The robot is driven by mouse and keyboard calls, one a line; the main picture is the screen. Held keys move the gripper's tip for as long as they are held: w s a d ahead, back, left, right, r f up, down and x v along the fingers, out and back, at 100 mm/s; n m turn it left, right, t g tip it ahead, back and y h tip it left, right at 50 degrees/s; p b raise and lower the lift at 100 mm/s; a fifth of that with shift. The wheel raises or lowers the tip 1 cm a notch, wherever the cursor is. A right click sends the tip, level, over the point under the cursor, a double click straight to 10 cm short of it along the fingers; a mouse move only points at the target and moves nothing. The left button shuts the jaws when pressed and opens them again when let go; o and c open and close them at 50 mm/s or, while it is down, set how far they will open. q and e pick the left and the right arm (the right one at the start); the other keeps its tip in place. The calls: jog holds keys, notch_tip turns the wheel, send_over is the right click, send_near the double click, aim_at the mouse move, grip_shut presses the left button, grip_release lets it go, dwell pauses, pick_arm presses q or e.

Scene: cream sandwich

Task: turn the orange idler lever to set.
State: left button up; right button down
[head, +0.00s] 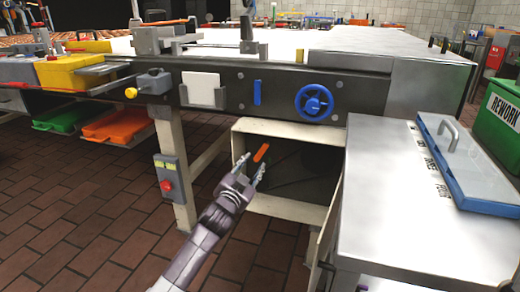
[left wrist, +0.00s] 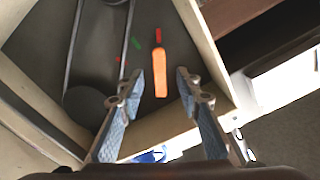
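The orange idler lever (head: 261,152) shows inside an open cream cabinet (head: 290,208) under the machine table. In the left wrist view the lever (left wrist: 160,72) points up the picture, towards a small red mark (left wrist: 158,35); a green mark (left wrist: 136,43) lies to the left of it. My left gripper (head: 252,165) is at the cabinet opening, its fingers apart. In the left wrist view the lever appears between the open fingertips (left wrist: 160,82), with gaps on both sides and no contact visible. My right gripper is not in view.
The cabinet door (head: 328,222) stands open at the right, beside a grey side table (head: 400,215). A blue handwheel (head: 314,102) is above the cabinet. A control box with a red button (head: 167,186) is on the table leg at the left. A belt and dark roller (left wrist: 92,102) are inside.

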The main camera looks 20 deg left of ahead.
aim_at(259, 155)
pick_arm(q)
jog(key=w+b, duration=0.2)
jog(key=w, duration=0.3)
jog(key=shift+d, duration=0.1)
jog(key=shift+w+b, duration=0.35)
jog(key=shift+w, duration=0.65)
jog(key=shift+c, duration=0.3)
grip_shut()
